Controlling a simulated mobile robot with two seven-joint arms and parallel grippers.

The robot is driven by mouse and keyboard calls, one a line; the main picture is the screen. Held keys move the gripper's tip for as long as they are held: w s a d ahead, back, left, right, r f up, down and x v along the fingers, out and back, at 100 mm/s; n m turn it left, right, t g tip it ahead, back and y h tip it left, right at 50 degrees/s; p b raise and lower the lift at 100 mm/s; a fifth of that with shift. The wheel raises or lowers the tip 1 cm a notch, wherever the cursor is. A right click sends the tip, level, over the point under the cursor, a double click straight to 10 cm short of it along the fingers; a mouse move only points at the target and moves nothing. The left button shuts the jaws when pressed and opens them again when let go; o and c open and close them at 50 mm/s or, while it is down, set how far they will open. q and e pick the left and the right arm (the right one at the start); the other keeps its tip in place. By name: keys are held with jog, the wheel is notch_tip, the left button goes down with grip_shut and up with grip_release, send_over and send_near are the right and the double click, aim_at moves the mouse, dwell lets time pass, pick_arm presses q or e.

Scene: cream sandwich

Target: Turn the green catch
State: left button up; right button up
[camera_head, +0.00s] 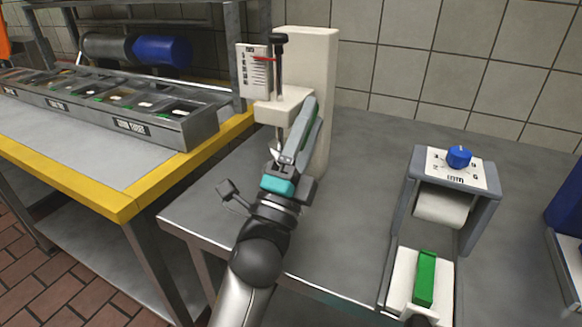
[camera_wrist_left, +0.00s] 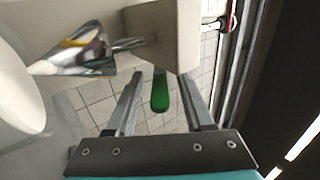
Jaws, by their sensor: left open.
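The green catch (camera_wrist_left: 160,92) shows in the left wrist view as a short green lever hanging below a cream-coloured block (camera_wrist_left: 168,35). My left gripper (camera_wrist_left: 160,82) is open, with one finger on each side of the catch in that view. I cannot tell whether either finger touches it. My right gripper is not in view.
A shiny metal nozzle (camera_wrist_left: 85,52) juts from the block close to the left finger. At right on the grey table (camera_head: 350,215) stands a grey roller machine (camera_head: 483,215) with a blue knob (camera_head: 459,157) and a separate green block (camera_head: 425,278). A topping rail (camera_head: 170,132) stands left.

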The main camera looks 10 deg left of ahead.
pick_arm(q)
jog(key=v, duration=1.3)
jog(key=shift+s+a+f, duration=0.2)
jog(key=shift+s+f, duration=0.15)
jog(key=shift+s, duration=0.25)
